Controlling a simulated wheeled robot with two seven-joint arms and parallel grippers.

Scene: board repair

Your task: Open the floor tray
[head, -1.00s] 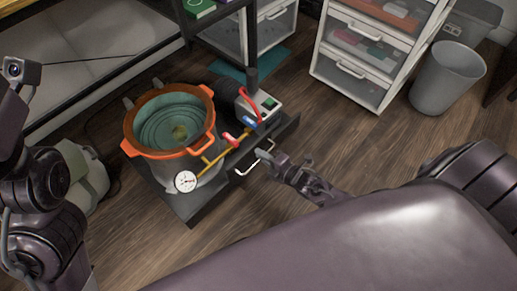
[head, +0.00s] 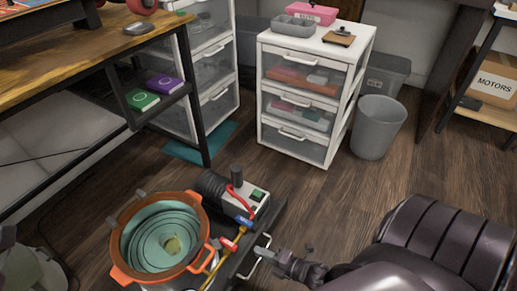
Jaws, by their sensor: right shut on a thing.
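The floor tray (head: 272,224) is a low dark tray on the wooden floor at the bottom of the head view. It carries an orange pot (head: 160,238) with a teal inside and a black and white pump (head: 234,193) with red, blue and yellow fittings. A pale bar handle (head: 258,266) sticks out from the tray's right side. My right gripper (head: 268,254) is shut on this handle, reaching in from the lower right. The tray's near part is cut off by the frame's bottom edge. My left gripper is out of view.
A wooden workbench (head: 80,50) with a dark frame stands at upper left. A white drawer unit (head: 303,95) and a grey bin (head: 378,127) stand at the back. The floor (head: 335,205) right of the tray is bare up to my right arm.

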